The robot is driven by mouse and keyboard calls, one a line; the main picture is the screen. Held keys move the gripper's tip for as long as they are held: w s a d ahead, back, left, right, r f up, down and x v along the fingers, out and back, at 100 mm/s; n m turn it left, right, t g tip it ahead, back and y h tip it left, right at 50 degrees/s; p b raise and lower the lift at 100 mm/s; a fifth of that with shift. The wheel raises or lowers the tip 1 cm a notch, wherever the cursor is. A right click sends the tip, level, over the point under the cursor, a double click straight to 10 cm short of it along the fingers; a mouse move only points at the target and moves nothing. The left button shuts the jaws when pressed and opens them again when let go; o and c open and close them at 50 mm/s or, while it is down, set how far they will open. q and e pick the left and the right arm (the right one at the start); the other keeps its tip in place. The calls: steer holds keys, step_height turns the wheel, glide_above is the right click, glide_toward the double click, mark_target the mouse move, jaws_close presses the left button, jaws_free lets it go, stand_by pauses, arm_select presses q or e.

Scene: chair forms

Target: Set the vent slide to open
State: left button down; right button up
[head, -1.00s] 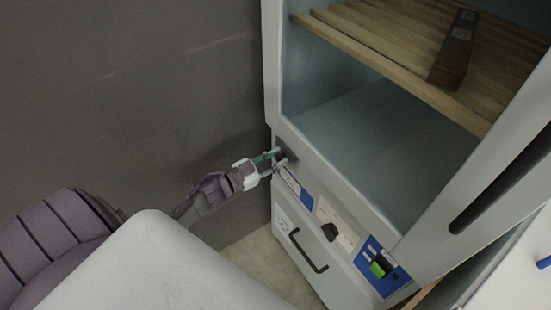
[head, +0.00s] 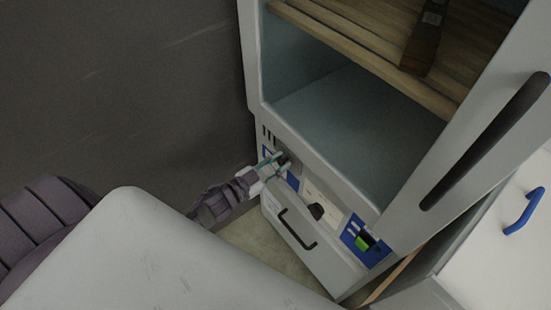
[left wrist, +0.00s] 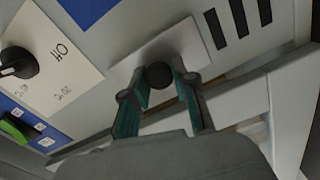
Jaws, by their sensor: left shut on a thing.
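The vent slide (head: 293,158) is a small grey plate on the cabinet's front strip, below the open compartment. In the left wrist view the slide (left wrist: 190,38) has a round black knob (left wrist: 158,75). My left gripper (head: 280,161) is shut on this knob, one teal finger on each side. Dark vent slots (head: 269,136) show uncovered to the left of the slide; in the left wrist view these slots (left wrist: 240,18) lie to the right of the plate. The gripper partly hides the slide in the head view. My right gripper is not in view.
Along the strip are a black dial (head: 316,211) and a green switch (head: 364,242) on a blue panel. Below is a drawer with a dark handle (head: 298,230). A slatted wooden shelf (head: 375,35) is above. A dark wall (head: 120,90) stands left.

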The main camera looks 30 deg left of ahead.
arm_select(q)
steer(key=c, duration=0.9)
jaws_free()
steer(key=shift+s+d, duration=0.15)
steer(key=shift+d, duration=0.1)
steer(key=shift+s+a, duration=0.15)
steer(key=v, duration=1.1)
steer(key=shift+s, duration=0.3)
steer(key=shift+a+f, duration=0.1)
steer(key=shift+f, duration=0.05)
